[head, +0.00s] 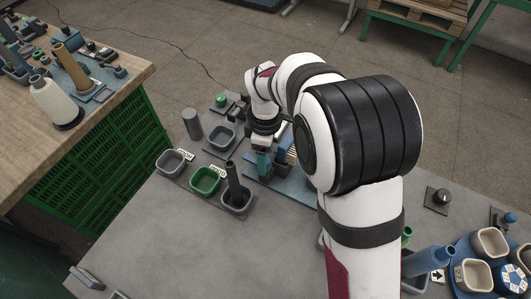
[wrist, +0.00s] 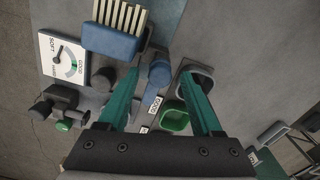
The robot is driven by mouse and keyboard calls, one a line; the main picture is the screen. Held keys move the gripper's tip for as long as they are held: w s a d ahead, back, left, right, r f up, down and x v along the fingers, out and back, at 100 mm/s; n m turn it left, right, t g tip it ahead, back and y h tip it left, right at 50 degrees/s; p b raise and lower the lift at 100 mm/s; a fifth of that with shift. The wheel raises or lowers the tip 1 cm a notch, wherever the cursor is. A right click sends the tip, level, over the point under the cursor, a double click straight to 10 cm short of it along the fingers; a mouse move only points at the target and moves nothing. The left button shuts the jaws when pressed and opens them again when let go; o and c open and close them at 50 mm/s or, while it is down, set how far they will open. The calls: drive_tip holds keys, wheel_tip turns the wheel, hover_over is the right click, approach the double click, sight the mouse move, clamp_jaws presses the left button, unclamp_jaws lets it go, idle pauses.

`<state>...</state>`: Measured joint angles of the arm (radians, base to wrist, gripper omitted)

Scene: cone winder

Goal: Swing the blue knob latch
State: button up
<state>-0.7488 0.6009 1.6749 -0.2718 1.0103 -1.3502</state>
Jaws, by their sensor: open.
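In the wrist view my gripper (wrist: 160,78) is open and empty. A blue round-ended piece (wrist: 158,73) shows between the fingertips, apart from both; it looks like the blue knob latch, though its shape and height are hard to tell. A blue block with pale bristle-like bars (wrist: 115,32) sits just beyond the left fingertip. In the head view my arm hides much of this spot.
A dial card (wrist: 65,60) and dark knobs lie left in the wrist view. A green bowl (head: 205,180) and grey bowls, one holding a dark tube (head: 234,180), stand left of my gripper. A grey cylinder (head: 192,125) stands behind them. The front left table is mostly clear.

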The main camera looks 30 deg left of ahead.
clamp_jaws()
drive_tip(key=shift+m, duration=0.4)
drive_tip(key=m, duration=0.3)
drive_tip(key=shift+m, duration=0.4)
drive_tip(key=m, duration=0.4)
drive_tip(key=shift+m, duration=0.3)
drive_tip(key=m, duration=0.4)
drive_tip(key=shift+m, duration=2.5)
